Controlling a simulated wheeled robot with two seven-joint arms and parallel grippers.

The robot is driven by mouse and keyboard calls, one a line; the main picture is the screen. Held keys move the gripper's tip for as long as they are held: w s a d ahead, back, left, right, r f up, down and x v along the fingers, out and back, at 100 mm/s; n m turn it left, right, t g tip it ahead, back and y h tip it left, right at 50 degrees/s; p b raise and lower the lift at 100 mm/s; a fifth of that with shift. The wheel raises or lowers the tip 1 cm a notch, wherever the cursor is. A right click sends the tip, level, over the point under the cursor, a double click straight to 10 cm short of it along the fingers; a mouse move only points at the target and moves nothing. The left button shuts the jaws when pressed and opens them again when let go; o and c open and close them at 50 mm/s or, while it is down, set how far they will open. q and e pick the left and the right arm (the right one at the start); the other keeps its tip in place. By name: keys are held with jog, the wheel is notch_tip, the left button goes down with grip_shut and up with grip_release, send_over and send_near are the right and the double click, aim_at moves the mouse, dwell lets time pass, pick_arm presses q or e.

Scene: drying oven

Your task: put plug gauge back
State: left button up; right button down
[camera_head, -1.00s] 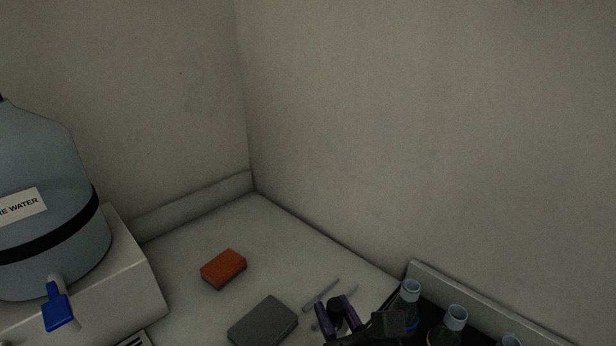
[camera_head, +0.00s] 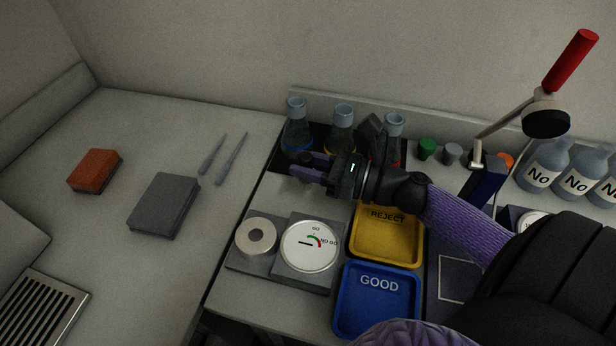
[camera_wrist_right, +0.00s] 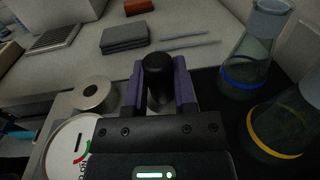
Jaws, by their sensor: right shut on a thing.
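My right gripper (camera_head: 292,166) is shut on a black cylindrical handle, which I take for the plug gauge (camera_wrist_right: 157,70). In the right wrist view the handle stands between the two purple fingers (camera_wrist_right: 160,85); its lower end is hidden. In the head view the gripper hovers in front of the flasks, above and behind the gauge station. The ring (camera_wrist_right: 91,93) also shows left of the gripper in the wrist view. My left gripper is not in view.
Several flasks (camera_head: 343,130) stand close behind the gripper. A yellow REJECT tray (camera_head: 386,250) and blue GOOD tray (camera_head: 345,320) lie right of the dial. A grey block (camera_head: 163,205), orange sponge (camera_head: 95,170) and two pipettes (camera_head: 232,158) lie left. A red-handled lever (camera_head: 570,62) rises at right.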

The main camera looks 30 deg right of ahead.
aim_at(308, 183)
notch_tip(308, 183, down, 4)
jog(key=shift+r+b, duration=0.25)
jog(key=shift+b, duration=0.3)
jog(key=shift+r, duration=0.15)
jog(key=shift+f, duration=0.65)
jog(key=shift+c, duration=2.2)
grip_release()
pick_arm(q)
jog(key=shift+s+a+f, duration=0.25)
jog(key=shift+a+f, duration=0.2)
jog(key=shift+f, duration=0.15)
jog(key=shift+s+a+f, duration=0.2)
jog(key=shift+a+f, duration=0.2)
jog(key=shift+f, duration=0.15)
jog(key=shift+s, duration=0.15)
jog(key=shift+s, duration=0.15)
pick_arm(e)
jog(key=shift+r, duration=0.1)
